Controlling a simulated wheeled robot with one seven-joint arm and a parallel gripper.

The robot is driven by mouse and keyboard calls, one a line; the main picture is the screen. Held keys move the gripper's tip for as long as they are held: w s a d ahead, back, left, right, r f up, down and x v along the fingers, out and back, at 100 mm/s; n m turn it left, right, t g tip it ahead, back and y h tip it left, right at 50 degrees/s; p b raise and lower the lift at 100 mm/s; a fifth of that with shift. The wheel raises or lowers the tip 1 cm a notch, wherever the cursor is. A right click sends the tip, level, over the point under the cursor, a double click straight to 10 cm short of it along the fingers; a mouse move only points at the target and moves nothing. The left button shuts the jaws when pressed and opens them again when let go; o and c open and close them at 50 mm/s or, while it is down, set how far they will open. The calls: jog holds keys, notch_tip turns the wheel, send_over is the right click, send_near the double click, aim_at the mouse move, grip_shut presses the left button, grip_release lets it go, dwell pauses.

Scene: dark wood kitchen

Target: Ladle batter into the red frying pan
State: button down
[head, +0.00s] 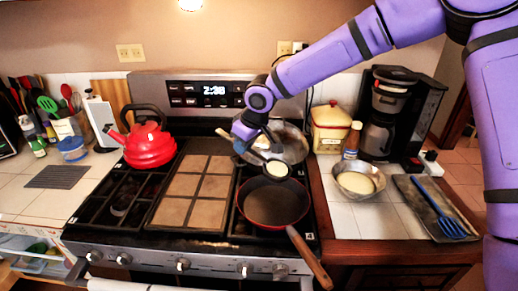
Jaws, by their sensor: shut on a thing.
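The red frying pan (273,205) sits on the front right burner of the stove. Its wooden handle (310,258) points toward the front right. My gripper (248,140) is shut on a ladle, and the ladle's bowl (277,169) holds pale batter. The ladle's bowl is over the far part of the pan, and it looks level. A metal bowl of batter (345,186) stands on the tiled counter to the right of the stove. The gripper's fingers are small and partly hidden here.
A steel pan (290,149) sits on the burner behind. A red kettle (148,146) is at the back left of the stove, beside the griddle (187,212). A coffee maker (389,110) and a tray (418,212) with a blue spatula (440,207) are at right.

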jog(key=shift+s+a+r, duration=0.1)
jog(key=shift+r, duration=0.1)
jog(key=shift+s+d+r+t+y, duration=0.35)
jog(key=shift+t+y, duration=0.15)
jog(key=shift+y, duration=0.25)
jog(key=shift+s+d+r+t+y, duration=0.3)
jog(key=shift+t+y, duration=0.2)
jog(key=shift+y, duration=0.25)
jog(key=shift+s+d+f+y, duration=0.1)
jog(key=shift+s+d+y, duration=0.1)
jog(key=shift+y, duration=0.1)
jog(key=shift+d+r+t, duration=0.3)
jog(key=s+d+t+y, duration=0.1)
jog(key=d+r+t+y, duration=0.1)
jog(key=d+y, duration=0.1)
jog(key=shift+s+y, duration=0.3)
jog(key=shift+s, duration=0.1)
jog(key=shift+s+d+r+t+y, duration=0.3)
jog(key=shift+s+d+t+y, duration=0.3)
jog(key=shift+d+y, duration=0.25)
jog(key=shift+s+d+r+t+y, duration=0.3)
jog(key=shift+s+d+t+y, duration=0.3)
jog(key=shift+d+y, duration=0.25)
jog(key=shift+w+a, duration=0.1)
jog(key=shift+a, duration=0.05)
